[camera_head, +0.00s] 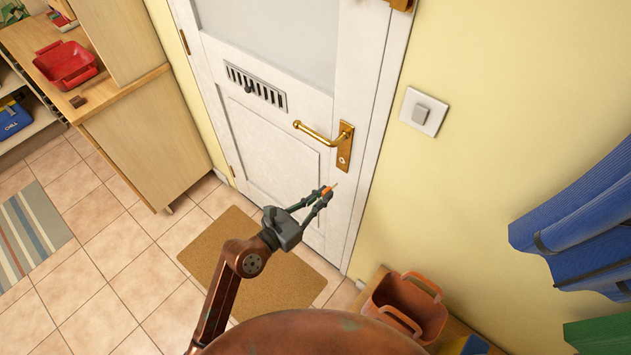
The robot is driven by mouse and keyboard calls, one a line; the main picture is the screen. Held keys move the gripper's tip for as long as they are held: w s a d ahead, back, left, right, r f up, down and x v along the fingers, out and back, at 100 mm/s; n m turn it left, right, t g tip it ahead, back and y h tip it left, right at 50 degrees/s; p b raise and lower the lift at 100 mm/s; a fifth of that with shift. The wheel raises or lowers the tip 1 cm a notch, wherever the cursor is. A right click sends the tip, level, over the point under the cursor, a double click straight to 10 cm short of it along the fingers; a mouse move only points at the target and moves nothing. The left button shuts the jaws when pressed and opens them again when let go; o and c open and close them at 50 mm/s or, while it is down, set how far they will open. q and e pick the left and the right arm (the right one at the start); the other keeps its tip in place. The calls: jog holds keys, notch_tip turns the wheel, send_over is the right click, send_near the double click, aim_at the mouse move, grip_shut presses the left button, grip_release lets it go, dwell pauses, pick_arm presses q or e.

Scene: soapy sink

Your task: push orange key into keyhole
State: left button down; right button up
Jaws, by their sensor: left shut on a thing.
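My left gripper (322,197) is shut on the orange key (327,190), a small piece showing between its fingertips. The key's thin tip points up and to the right. The keyhole (342,160) is in the lower part of the brass plate under the door handle (318,133). In the picture, the gripper and key are just below and left of the keyhole, with a gap between. The white door (275,150) looks closed. My right gripper is not in view.
A light switch (424,111) is on the yellow wall right of the door. An orange basket (408,306) stands at the lower right. A brown doormat (225,262) lies before the door. A wooden cabinet (150,140) with a red basket (66,64) stands at the left.

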pick_arm(q)
jog(key=w+n+t+p, duration=0.1)
jog(key=w, duration=0.5)
jog(key=shift+w+d+t+y, duration=0.25)
jog(key=shift+d+t+y, duration=0.05)
jog(key=shift+d, duration=0.15)
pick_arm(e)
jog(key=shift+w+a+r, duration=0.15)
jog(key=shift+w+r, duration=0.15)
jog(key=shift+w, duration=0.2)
pick_arm(q)
jog(key=shift+p, duration=0.8)
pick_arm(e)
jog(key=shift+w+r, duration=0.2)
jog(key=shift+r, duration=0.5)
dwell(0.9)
pick_arm(q)
jog(key=shift+x, duration=1.8)
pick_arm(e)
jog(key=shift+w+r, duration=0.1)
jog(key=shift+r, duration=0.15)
pick_arm(q)
jog(key=c, duration=2)
grip_release()
